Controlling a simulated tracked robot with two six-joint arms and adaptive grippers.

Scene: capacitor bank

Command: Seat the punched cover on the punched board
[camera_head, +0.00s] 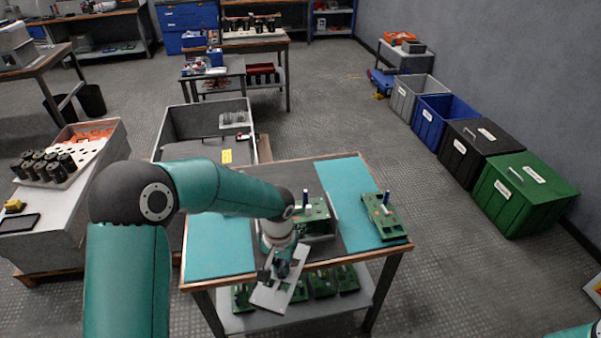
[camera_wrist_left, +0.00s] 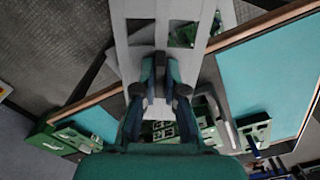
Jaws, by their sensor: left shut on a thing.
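My left gripper (camera_head: 283,268) is shut on a pale grey punched cover (camera_head: 272,296) and holds it tilted near the workbench's front edge. In the left wrist view, the cover (camera_wrist_left: 140,62) shows square holes and runs upward from the fingertips (camera_wrist_left: 163,88). A green board (camera_head: 316,213) with an upright blue and white part stands in the middle of the bench, partly hidden by my arm. Another green board (camera_head: 388,222) with a similar upright part lies on the right teal mat. I cannot tell which is the punched board. The cover is apart from both. My right gripper is not in view.
The workbench (camera_head: 330,258) has teal mats left (camera_head: 215,250) and right (camera_head: 340,172). Its lower shelf (camera_head: 300,312) holds several green boards. A grey bin (camera_head: 205,120) stands behind. A side cart with dark cylinders (camera_head: 45,168) is at left. Colored bins line the right wall.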

